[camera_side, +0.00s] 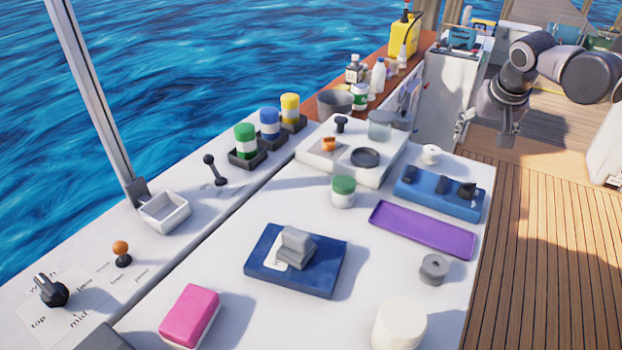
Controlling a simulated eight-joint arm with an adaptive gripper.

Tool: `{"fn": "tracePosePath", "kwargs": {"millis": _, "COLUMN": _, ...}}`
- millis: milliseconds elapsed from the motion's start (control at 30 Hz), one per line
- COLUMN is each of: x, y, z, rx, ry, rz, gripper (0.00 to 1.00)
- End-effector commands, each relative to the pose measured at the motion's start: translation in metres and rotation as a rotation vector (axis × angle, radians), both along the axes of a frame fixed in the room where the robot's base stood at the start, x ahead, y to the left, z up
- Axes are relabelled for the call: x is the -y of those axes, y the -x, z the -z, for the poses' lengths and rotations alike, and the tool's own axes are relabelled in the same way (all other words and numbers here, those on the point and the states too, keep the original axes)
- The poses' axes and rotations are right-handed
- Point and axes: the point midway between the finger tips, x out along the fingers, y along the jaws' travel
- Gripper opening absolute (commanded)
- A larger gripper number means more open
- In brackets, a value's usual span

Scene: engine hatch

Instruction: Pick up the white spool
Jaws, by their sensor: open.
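The white spool (431,154) is small and stands upright on the white hatch top, near its back right edge, behind the blue block with dark knobs. My gripper (507,138) hangs from my arm at the upper right, pointing down over the wooden deck. It is right of the white spool, apart from it and empty. Its fingers are small here, and the gap between them is hard to see. A grey spool (434,268) stands nearer the front right edge. A larger plain white cylinder (399,325) is cut off by the bottom edge.
The blue block (440,194) and a purple tray (422,230) lie in front of the white spool. A white raised panel (322,160) and a green-lidded jar (343,192) are to its left. Bottles stand behind. Open deck (540,250) lies to the right.

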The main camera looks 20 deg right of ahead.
Motion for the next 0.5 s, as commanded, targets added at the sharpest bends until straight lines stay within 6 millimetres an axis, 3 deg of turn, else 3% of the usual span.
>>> {"fn": "tracePosePath", "kwargs": {"millis": 33, "x": -0.002, "y": -0.017, "z": 0.003, "rx": 0.000, "ry": 0.003, "rz": 0.031, "gripper": 0.72}}
{"fn": "tracePosePath", "kwargs": {"millis": 200, "x": -0.004, "y": -0.063, "z": 0.018, "rx": 0.003, "ry": 0.017, "rz": 0.157, "gripper": 0.72}}
{"fn": "tracePosePath", "kwargs": {"millis": 500, "x": -0.010, "y": -0.126, "z": 0.057, "rx": 0.036, "ry": 0.044, "rz": 0.361, "gripper": 0.72}}
